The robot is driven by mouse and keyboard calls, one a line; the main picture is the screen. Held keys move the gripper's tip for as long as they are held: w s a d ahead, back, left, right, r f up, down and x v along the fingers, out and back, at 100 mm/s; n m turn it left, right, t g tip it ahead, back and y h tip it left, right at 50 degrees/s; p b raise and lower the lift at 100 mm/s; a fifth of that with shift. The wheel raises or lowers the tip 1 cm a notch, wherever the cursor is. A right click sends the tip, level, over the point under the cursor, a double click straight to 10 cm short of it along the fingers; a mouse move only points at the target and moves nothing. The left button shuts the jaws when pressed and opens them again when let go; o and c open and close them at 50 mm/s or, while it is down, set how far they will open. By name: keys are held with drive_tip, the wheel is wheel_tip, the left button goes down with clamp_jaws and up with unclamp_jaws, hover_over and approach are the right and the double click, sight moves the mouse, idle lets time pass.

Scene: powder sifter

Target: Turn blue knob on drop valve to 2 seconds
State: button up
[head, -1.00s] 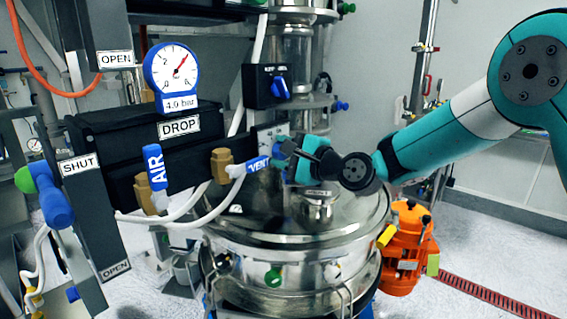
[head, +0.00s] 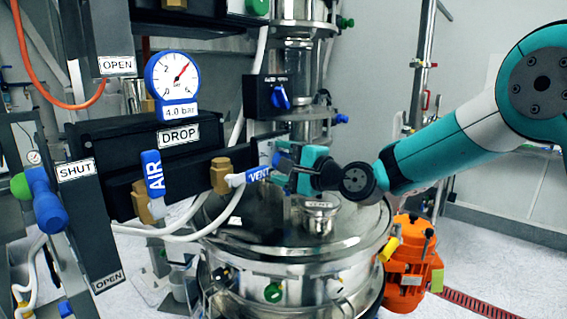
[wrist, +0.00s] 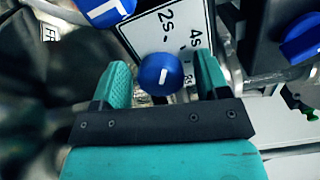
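The blue knob (wrist: 160,73) is round with a short white mark. It sits by a white dial plate (wrist: 168,28) lettered 2s and 4s, with another mark partly hidden near the right finger. In the wrist view my gripper (wrist: 162,63) is open, one teal finger on each side of the knob with visible gaps. I cannot tell exactly where the white mark points. In the head view my gripper (head: 284,163) is at the right end of the DROP valve block (head: 135,145), where the knob is mostly hidden.
A blue VENT handle (head: 258,174) is close left of my gripper, and an AIR handle (head: 152,172) is further left. A black switch box with a blue knob (head: 279,97) is above. A steel vessel lid (head: 265,235) lies below. An orange motor (head: 407,260) stands lower right.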

drive_tip(key=b+v, duration=0.6)
drive_tip(key=v, duration=1.1)
drive_tip(key=shift+d, duration=0.2)
drive_tip(key=shift+s, duration=0.15)
drive_tip(key=s+a+f+n+g+h, duration=0.2)
drive_tip(key=s+a+f+n+g, duration=0.15)
drive_tip(key=s+n, duration=0.3)
drive_tip(key=s+d+f+n+g+h, duration=0.3)
drive_tip(key=s+f+n+h, duration=0.1)
drive_tip(key=s, duration=0.5)
drive_tip(key=s+d+f+n+g+h, duration=0.4)
drive_tip(key=s+f+n, duration=0.1)
drive_tip(key=s, duration=0.5)
drive_tip(key=shift+d+f+n, duration=0.3)
drive_tip(key=shift+f+n, duration=0.1)
drive_tip(key=shift+n, duration=0.35)
